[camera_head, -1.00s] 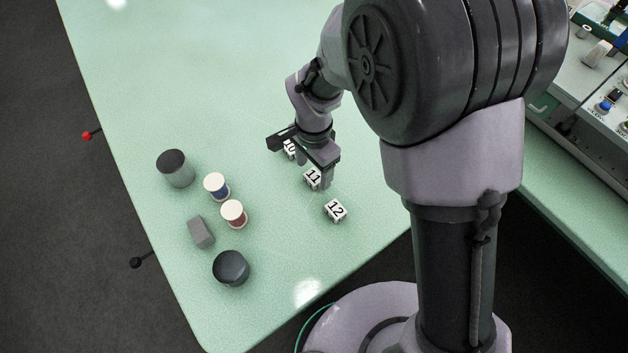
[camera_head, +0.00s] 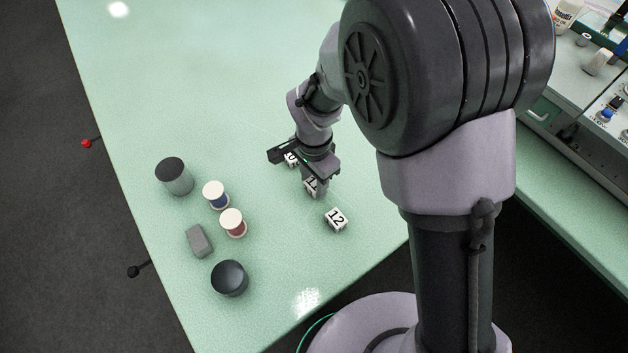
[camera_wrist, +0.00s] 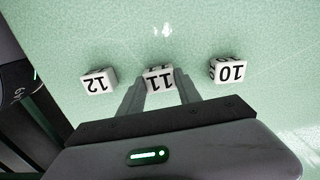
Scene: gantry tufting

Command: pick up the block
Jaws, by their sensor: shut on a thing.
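A white block marked 11 (camera_head: 310,187) stands on the green table (camera_head: 250,110), partly hidden by my gripper (camera_head: 315,184) in the head view. In the wrist view the block marked 11 (camera_wrist: 159,78) sits between the fingertips of my gripper (camera_wrist: 160,90), which is shut on it. I cannot tell any gap between the block and the table. A block marked 12 (camera_head: 336,219) lies to the lower right, apart from my gripper. A block marked 10 (camera_head: 291,159) shows partly behind my gripper. Both neighbours also show in the wrist view, 12 (camera_wrist: 98,81) left and 10 (camera_wrist: 228,69) right.
To the left stand a dark-topped grey-green cylinder (camera_head: 175,177), a blue spool (camera_head: 216,195), a red spool (camera_head: 233,223), a grey block (camera_head: 199,241) and a dark round piece (camera_head: 230,278). A bench with equipment (camera_head: 575,110) is at the right. The table's upper part is clear.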

